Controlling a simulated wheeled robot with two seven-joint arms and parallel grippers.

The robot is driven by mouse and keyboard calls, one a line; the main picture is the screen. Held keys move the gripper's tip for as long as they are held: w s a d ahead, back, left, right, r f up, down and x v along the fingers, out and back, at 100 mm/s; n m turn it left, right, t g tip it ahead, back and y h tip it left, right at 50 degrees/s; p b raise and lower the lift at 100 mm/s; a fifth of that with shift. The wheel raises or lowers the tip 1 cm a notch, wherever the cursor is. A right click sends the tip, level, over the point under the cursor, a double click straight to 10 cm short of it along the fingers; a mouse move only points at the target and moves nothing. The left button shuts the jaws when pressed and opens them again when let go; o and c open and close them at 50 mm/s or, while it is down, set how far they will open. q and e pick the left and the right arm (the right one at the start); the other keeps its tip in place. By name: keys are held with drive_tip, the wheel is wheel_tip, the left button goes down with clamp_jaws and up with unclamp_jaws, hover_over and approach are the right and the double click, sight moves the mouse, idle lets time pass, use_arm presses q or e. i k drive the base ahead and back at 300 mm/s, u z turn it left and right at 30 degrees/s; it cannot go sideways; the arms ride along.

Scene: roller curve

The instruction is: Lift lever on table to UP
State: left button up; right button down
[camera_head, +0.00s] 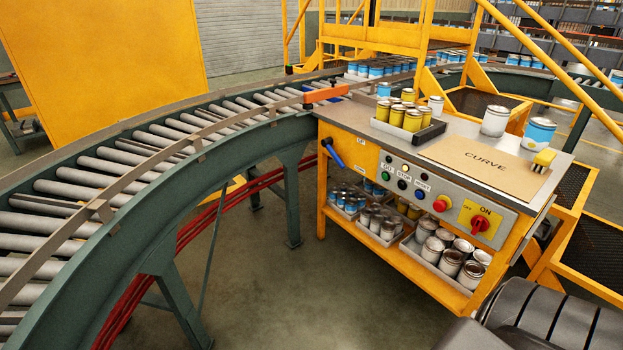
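The table (381,114) is a grey-topped control bench with an orange frame, standing right of the conveyor. No gripper is seen at the lever, and neither my left nor my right gripper shows in this view.
A curved roller conveyor (118,168) runs along the left, with an orange bar (325,94) across it near the table. Yellow cans (413,121) stand in a tray on the tabletop. The front panel has buttons and a red rotary switch (480,224). Open floor (290,290) lies before the lever.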

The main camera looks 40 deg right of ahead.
sight(326, 143)
drive_tip(key=z, duration=0.95)
drive_tip(key=i, duration=0.75)
drive_tip(key=z, duration=0.6)
drive_tip(key=i, duration=0.8)
drive_tip(key=u, duration=0.7)
drive_tip(key=i, duration=0.3)
drive_tip(key=u, duration=0.3)
